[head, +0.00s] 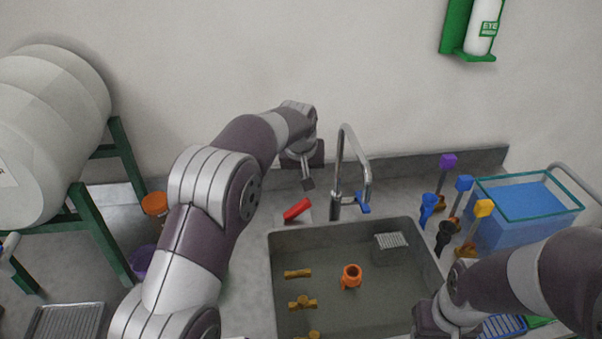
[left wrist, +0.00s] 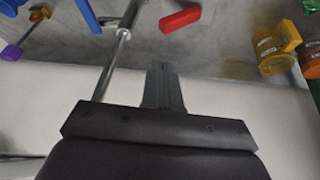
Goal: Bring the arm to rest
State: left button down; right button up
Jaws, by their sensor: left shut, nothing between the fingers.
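My left arm reaches in from the left in the head view. Its gripper (head: 307,184) hangs above the counter behind the sink, just left of the faucet. In the left wrist view the gripper (left wrist: 162,68) is shut, with nothing between its fingers. My right gripper (head: 432,325) is at the lower right, over the sink's right edge. Its fingertips are hidden, so its opening does not show.
The faucet (head: 338,160) stands close right of my left gripper, and a red object (head: 297,209) lies just below it. The sink (head: 330,222) holds an orange fitting (head: 351,277) and brass parts. A blue water tank (head: 525,212) stands right; a large white drum (head: 45,120) is left.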

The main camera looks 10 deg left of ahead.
pick_arm(q)
jog(key=s+a+f+m+g, duration=0.1)
jog(key=s+a+f, duration=0.1)
jog(key=s+f, duration=0.3)
jog(key=s+a+f+m+g, duration=0.1)
jog(key=s+a+f, duration=0.1)
jog(key=s, duration=0.5)
jog(key=s+a, duration=0.3)
jog(key=s, duration=0.8)
jog(key=s+a+g, duration=0.1)
jog(key=s+a, duration=0.2)
jog(key=s, duration=0.8)
jog(key=shift+a+n, duration=0.25)
jog(key=shift+n, duration=0.15)
